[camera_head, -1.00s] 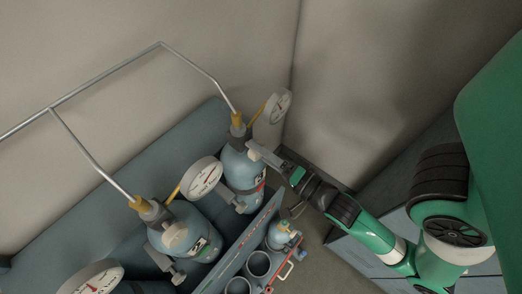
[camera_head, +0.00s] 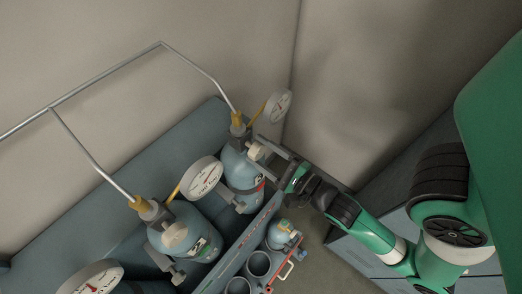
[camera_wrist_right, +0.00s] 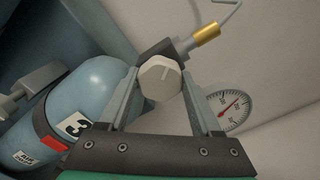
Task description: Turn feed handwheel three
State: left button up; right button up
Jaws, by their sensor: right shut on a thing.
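Feed handwheel three is a pale, faceted knob (camera_wrist_right: 160,79) on the valve of a light blue cylinder (camera_wrist_right: 95,85). The cylinder carries a white label with a 3 (camera_wrist_right: 76,128). My right gripper (camera_head: 257,149) is shut on the handwheel, with one finger on each side of it in the right wrist view. In the head view the handwheel (camera_head: 255,151) shows between the fingers, and cylinder three (camera_head: 238,172) stands at the far end of the row. My left gripper is not in view.
A gauge (camera_head: 278,106) stands beside valve three. A second cylinder (camera_head: 184,232) with its gauge (camera_head: 202,177) is nearby. A metal pipe (camera_head: 108,72) runs above the row. A holder with cups (camera_head: 258,264) and a small bottle sits in front. Walls stand close behind.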

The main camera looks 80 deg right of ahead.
jog(key=m, duration=0.6)
jog(key=shift+m, duration=0.3)
dwell(0.4)
jog(key=o, duration=1.4)
jog(key=shift+d, duration=0.1)
jog(key=shift+c, duration=0.2)
jog(key=shift+s, duration=0.1)
